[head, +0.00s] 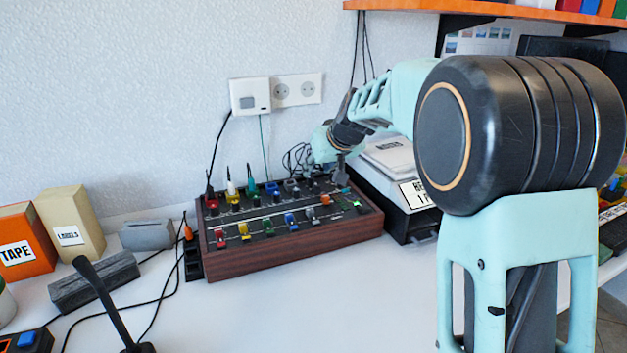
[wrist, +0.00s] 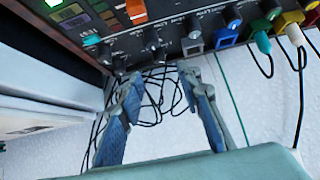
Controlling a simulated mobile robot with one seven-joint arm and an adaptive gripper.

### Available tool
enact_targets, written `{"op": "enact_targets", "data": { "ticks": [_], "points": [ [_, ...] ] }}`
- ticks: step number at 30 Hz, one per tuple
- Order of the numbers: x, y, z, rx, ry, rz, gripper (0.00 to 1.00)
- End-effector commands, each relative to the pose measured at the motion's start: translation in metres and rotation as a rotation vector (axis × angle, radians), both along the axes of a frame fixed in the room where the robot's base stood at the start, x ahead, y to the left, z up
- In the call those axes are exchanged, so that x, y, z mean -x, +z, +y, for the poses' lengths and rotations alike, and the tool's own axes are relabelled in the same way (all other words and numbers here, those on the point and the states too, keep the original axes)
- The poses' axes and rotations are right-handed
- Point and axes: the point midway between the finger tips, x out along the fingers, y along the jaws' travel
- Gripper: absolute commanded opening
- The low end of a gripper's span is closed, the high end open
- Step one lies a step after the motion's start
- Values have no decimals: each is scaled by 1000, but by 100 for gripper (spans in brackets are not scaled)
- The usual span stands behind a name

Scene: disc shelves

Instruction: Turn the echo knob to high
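The mixer (head: 290,262) is a dark panel in a wooden case, with colored faders and knobs. It also shows in the wrist view (wrist: 172,32), seen upside down. Several small dark knobs (wrist: 150,38) sit near its back edge; their labels are too small to read, so I cannot tell which is the echo knob. My gripper (wrist: 160,76) is open, with its two blue-grey fingers apart and nothing clearly held between them. In the head view my gripper (head: 341,172) is at the mixer's back right corner, close to the knobs; contact cannot be told.
Cables (wrist: 160,92) hang behind the mixer, and colored plugs (wrist: 262,38) stand along its back edge. A black-and-white device (head: 390,185) stands close to its right. A microphone (head: 105,300) and boxes (head: 70,225) are at left. The white table in front is clear.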

Motion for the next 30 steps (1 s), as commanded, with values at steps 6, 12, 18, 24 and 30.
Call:
{"op": "enact_targets", "data": {
  "ticks": [6,12,18,24,30],
  "points": [
    [-26,-31,11,0,0,1,32],
    [-41,-46,17,0,0,0,32],
    [-46,-50,18,0,-1,0,32],
    [-46,-49,18,0,-1,0,32],
    [-46,-49,18,0,-1,0,11]
  ]
}}
